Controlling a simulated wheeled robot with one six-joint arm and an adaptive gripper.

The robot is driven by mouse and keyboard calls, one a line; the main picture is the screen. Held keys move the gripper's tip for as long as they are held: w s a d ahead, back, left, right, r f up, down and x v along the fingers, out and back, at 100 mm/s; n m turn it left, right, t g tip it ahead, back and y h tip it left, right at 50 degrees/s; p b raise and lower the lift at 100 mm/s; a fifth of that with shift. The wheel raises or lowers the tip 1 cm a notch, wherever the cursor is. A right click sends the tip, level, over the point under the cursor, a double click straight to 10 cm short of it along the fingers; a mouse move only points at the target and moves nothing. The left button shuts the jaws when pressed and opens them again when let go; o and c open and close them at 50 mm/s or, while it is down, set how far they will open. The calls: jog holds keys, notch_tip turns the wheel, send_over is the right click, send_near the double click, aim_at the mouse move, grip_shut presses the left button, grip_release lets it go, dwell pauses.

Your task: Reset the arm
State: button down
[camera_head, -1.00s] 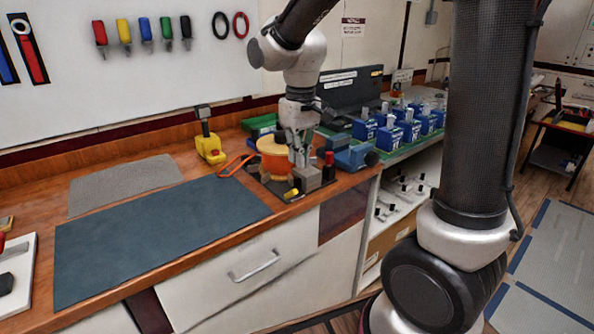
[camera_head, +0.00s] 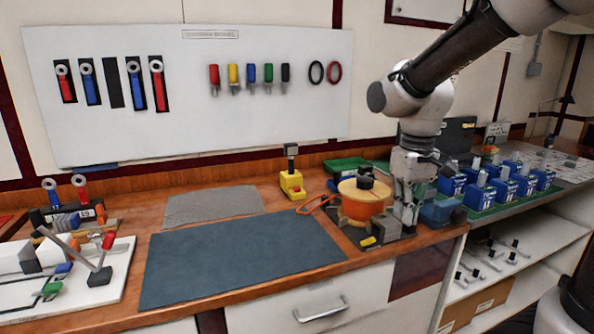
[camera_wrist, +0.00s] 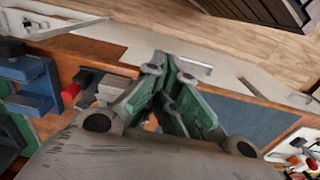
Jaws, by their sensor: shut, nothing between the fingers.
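My gripper (camera_head: 405,222) points down over the workbench, just right of an orange drum (camera_head: 362,208) and above the dark tray area at the bench's front edge. In the wrist view, my gripper's green-padded fingers (camera_wrist: 163,68) meet at their tips, shut with nothing between them. My arm comes down from the upper right in the head view. I cannot tell whether the gripper touches the small grey block (camera_head: 388,229) below it.
A blue vise (camera_head: 440,212) stands close to the gripper's right. Several blue breakers (camera_head: 504,190) stand farther right. A yellow-based device (camera_head: 291,184) is behind left. The dark blue mat (camera_head: 240,255) is bare. A white board with levers (camera_head: 70,280) lies far left.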

jog(key=s+d+r+m+t, duration=0.1)
jog(key=s+d+r+t, duration=0.1)
jog(key=s+d, duration=0.3)
jog(key=s+d+r+m+t, duration=0.2)
jog(key=s+d, duration=0.3)
jog(key=s, duration=0.4)
jog(key=shift+r, duration=0.8)
